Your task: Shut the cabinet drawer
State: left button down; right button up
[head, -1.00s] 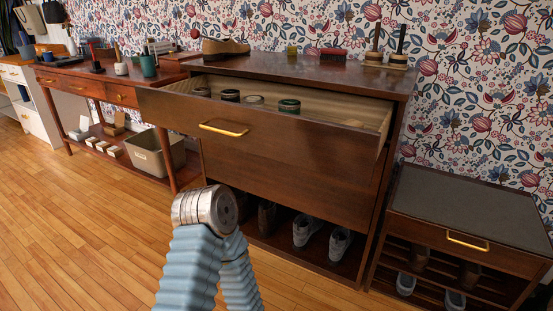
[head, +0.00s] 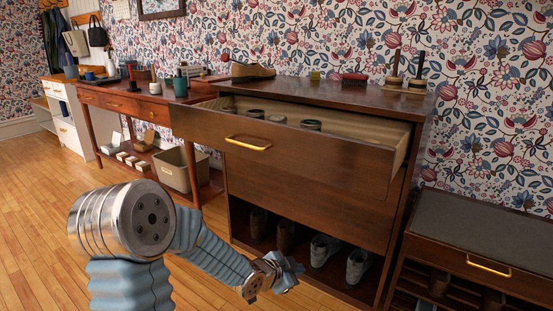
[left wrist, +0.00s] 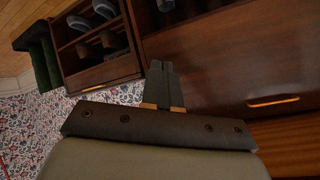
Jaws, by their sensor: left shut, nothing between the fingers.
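The dark wood cabinet (head: 300,190) stands against the papered wall. Its top drawer (head: 325,152) is pulled out, with a brass handle (head: 248,143) and several small round tins inside. The drawer handle also shows in the left wrist view (left wrist: 273,101). My left gripper (head: 290,272) is low in front of the cabinet's open shoe shelf, below the drawer and apart from its front. Its fingers show shut and empty in the left wrist view (left wrist: 163,85). My right gripper is not in view.
A low bench (head: 480,235) with a brass-handled drawer stands to the right of the cabinet. A side table (head: 135,105) and a bin (head: 178,168) are to the left. Shoes (head: 325,250) sit on the cabinet's bottom shelf. The wooden floor on the left is clear.

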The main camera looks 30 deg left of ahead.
pick_arm(q)
jog(key=a+r+m+t+y, duration=0.1)
jog(key=a+r+m+t, duration=0.2)
jog(key=r, duration=0.5)
jog(key=a+r+m+t, duration=0.15)
jog(key=a+r, duration=0.25)
jog(key=r, duration=0.4)
jog(key=m+t+b, duration=0.2)
jog(key=m+t, duration=0.1)
jog(key=m, duration=0.3)
send_near(283, 150)
jog(key=shift+g+y, duration=0.25)
jog(key=shift+y, duration=0.05)
jog(key=w, duration=0.6)
jog(key=shift+w+d+r+p, duration=0.2)
jog(key=shift+w+d+p, duration=0.15)
jog(key=shift+w, duration=0.05)
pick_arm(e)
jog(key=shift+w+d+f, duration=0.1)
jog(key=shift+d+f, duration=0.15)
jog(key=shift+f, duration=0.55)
